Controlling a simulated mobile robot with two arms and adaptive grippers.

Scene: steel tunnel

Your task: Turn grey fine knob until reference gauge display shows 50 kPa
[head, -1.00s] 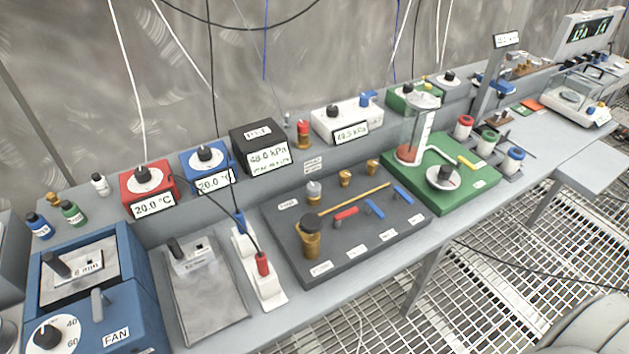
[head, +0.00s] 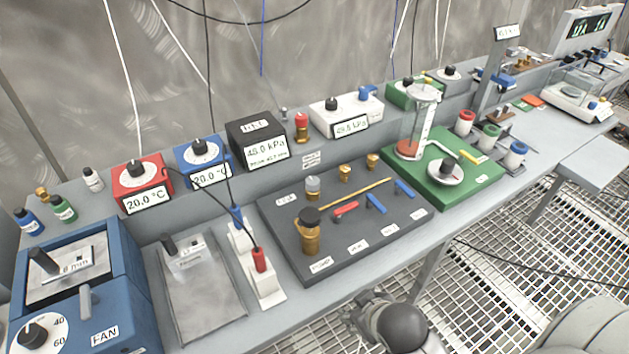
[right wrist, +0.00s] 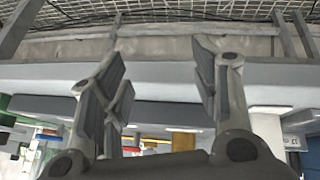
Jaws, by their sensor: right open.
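The grey knob (head: 312,187) stands upright on a brass fitting at the back left of the dark board (head: 400,222). It looks like the fine knob, though its label is too small to read. The black gauge box (head: 258,128) behind the board carries a white display (head: 267,150) reading about 48 kPa; its digits are blurred. My right gripper (right wrist: 160,85) is open with nothing between its fingers in the right wrist view. In the head view my right arm shows at the bottom, in front of the bench and well apart from the knob. My left gripper is out of view.
The board also holds a large brass valve with a black cap (head: 310,232), a long brass rod, red and blue levers, and brass knobs. A white strip with red and blue plugs (head: 258,272) lies left of it. A green board with a glass cylinder (head: 415,125) stands right.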

